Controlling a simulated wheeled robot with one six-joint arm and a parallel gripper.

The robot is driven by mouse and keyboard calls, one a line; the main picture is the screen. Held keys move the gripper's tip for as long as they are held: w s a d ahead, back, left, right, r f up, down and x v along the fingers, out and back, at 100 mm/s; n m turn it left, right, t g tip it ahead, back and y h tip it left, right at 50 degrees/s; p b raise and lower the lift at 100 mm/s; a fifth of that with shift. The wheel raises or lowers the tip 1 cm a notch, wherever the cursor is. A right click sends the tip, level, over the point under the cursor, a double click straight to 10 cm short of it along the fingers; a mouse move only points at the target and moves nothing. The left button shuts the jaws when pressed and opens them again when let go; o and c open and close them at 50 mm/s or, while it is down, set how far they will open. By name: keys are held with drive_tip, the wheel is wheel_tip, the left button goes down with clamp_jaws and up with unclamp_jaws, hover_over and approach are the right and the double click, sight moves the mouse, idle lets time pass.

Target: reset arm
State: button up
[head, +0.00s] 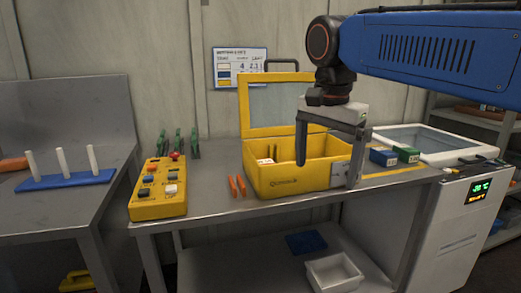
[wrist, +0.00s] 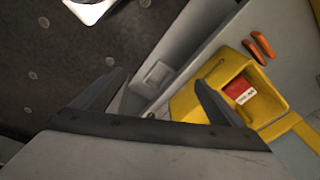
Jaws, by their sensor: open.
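My gripper (head: 328,170) hangs at the end of my blue arm, in front of the open yellow case (head: 285,183) in the head view. Its two fingers point down, apart, with nothing seen between them. In the wrist view my gripper (wrist: 162,84) also shows its fingers spread and empty. The case (wrist: 188,103) is at the right there, with a red and white item (wrist: 240,91) inside. The fingers hide part of the case in the head view. I cannot tell whether they touch it.
Two orange items (head: 237,187) lie on the metal table (head: 218,205) beside the case. A yellow control box (head: 158,190) stands left. A blue box (head: 383,157) and green box (head: 407,155) sit right, near a white lidded unit (head: 465,215). A blue peg base (head: 65,179) is far left.

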drive_tip(key=s+d+f+n+t, duration=0.1)
drive_tip(key=s+d+f+n, duration=0.2)
drive_tip(key=s+d+f, duration=0.2)
drive_tip(key=s+d+f+n+t, duration=0.1)
drive_tip(key=s+d+f+n, duration=0.2)
drive_tip(key=f, duration=0.8)
drive_tip(key=s+d+f+n+t, duration=0.1)
drive_tip(key=s+d+f+n, duration=0.2)
drive_tip(key=s+d+f, duration=0.3)
wheel_tip(320, 180, down, 3)
drive_tip(key=shift+s+d+r, duration=0.1)
drive_tip(key=shift+s+d, duration=0.3)
drive_tip(key=shift+s, duration=0.55)
